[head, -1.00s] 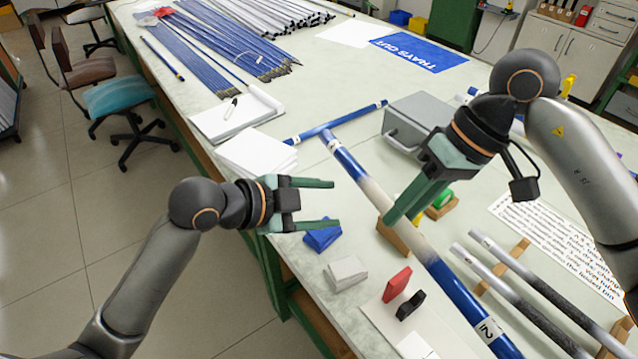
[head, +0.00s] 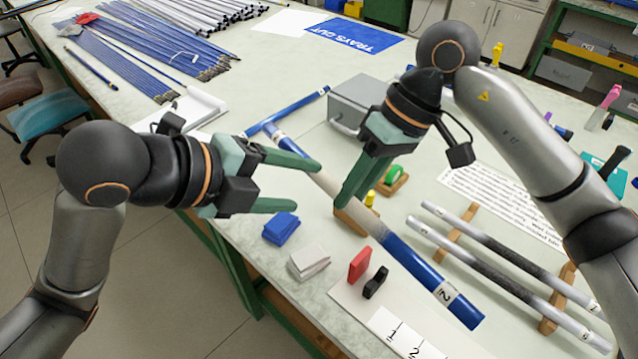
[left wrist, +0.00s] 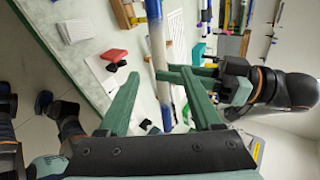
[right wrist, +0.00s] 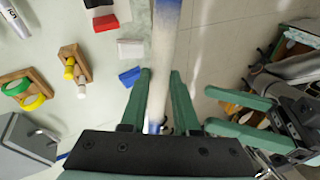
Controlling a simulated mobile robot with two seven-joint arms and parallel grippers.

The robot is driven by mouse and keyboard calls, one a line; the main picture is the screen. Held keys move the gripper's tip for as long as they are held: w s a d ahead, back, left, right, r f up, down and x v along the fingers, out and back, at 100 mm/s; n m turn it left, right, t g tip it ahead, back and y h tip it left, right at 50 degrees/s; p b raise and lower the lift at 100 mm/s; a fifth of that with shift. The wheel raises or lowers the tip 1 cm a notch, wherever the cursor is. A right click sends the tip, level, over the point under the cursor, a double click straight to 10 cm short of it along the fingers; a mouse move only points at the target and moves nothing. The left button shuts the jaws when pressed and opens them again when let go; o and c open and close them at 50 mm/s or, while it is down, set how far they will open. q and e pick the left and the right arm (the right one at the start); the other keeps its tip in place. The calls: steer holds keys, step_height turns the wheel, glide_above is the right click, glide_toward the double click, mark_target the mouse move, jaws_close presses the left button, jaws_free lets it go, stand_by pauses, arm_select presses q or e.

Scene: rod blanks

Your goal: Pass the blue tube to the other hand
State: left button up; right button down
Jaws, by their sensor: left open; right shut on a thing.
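The blue tube (head: 420,268), blue at both ends with a whitish middle and a "2" label near its lower end, slants across the table in the head view. My right gripper (head: 350,203) is shut on its pale middle part; the tube also shows between those fingers in the right wrist view (right wrist: 165,40). My left gripper (head: 307,185) is open close to the tube, up-left of the right gripper.
Two grey-white rods (head: 490,262) lie on wooden rests (head: 457,235) at the right. A grey box (head: 360,98) stands behind the tube. Blue blocks (head: 280,228), white blocks (head: 309,260), a red block (head: 359,263) and a black piece (head: 376,281) sit in front. Many thin blue rods (head: 150,50) lie at the back left.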

mark_target(330, 190)
arm_select(q)
steer(key=x, duration=0.7)
steer(key=shift+w+d+f, duration=0.15)
steer(key=shift+d+f, duration=0.05)
steer(key=shift+d, duration=0.05)
jaws_close()
arm_select(e)
steer(key=c, duration=0.6)
jaws_free()
steer(key=shift+o, duration=0.2)
steer(key=shift+r, duration=0.1)
steer(key=v, duration=1.2)
arm_select(q)
steer(key=shift+a, duration=0.1)
